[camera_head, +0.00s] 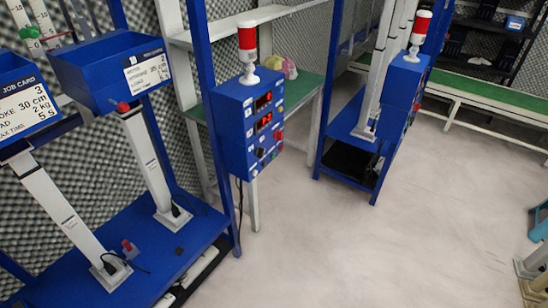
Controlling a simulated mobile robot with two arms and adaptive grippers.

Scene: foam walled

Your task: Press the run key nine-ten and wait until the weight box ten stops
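A blue control box (250,120) hangs on a blue post in the middle, with red lit displays, small knobs and a red button (278,135) on its front. Its labels are too small to read, so I cannot tell which key is nine-ten. A red and white lamp (247,42) stands on top. Two blue boxes with job cards, one at the far left (22,95) and one beside it (110,68), sit on slanted white actuator columns. I cannot tell whether either is weight box ten. Neither of my grippers is in view.
A second blue control box (403,88) with a lamp (420,27) stands at the back right. A blue base plate (150,240) carries the left columns. A green-topped bench (480,92) runs along the back. The pale floor (370,245) in the middle is clear.

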